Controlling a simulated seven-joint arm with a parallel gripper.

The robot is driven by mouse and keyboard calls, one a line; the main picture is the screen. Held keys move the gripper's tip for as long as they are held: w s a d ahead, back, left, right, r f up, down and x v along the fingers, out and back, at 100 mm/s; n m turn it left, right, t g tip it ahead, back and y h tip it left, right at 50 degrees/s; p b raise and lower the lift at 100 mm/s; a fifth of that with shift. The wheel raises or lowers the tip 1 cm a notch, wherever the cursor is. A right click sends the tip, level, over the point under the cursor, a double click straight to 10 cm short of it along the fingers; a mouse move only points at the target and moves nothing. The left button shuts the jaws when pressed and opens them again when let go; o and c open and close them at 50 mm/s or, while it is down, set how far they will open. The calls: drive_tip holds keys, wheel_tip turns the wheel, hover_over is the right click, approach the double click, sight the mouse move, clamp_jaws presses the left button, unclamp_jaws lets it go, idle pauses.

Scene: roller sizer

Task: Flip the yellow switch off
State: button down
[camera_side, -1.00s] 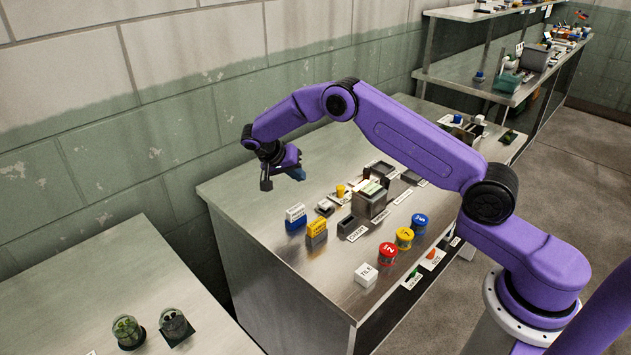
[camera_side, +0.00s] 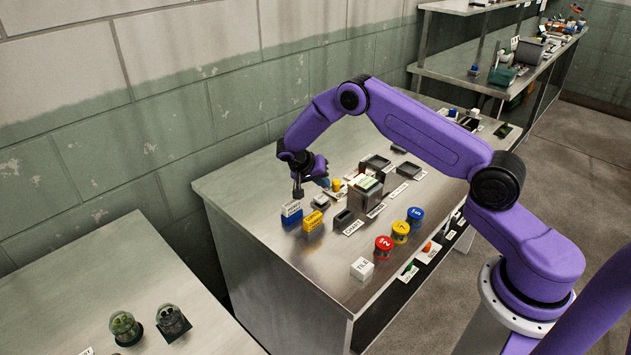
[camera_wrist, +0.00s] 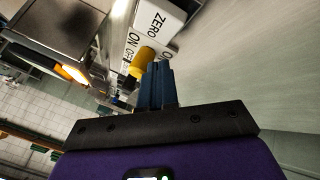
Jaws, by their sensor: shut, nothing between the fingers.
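The yellow switch (camera_side: 337,184) stands on the bench near the grey box in the side view. In the wrist view it is a yellow knob (camera_wrist: 144,60) beside a white label (camera_wrist: 131,45) reading ON and OFF. I cannot tell for certain which way it leans. My gripper (camera_side: 323,182) is low over the bench, just left of the switch in the side view. Its blue fingers (camera_wrist: 158,75) are shut and empty, with tips close to the knob in the wrist view. I cannot tell whether they touch it.
A white block marked ZERO (camera_wrist: 160,16) lies beyond the switch. The grey box (camera_side: 366,193) stands right of it. A white-and-blue block (camera_side: 291,213) and a yellow block (camera_side: 313,221) stand nearer the front. Red (camera_side: 384,246), yellow (camera_side: 400,231) and blue (camera_side: 415,215) round pieces line the right side.

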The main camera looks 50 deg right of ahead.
drive_tip(key=shift+s+d, duration=0.1)
drive_tip(key=shift+d, duration=0.05)
drive_tip(key=shift+d, duration=1.8)
drive_tip(key=w+a, duration=0.2)
drive_tip(key=shift+w+a+f, duration=0.15)
drive_tip(key=shift+w+a, duration=0.2)
drive_tip(key=shift+a, duration=0.05)
drive_tip(key=v, duration=1)
drive_tip(key=shift+w, duration=0.15)
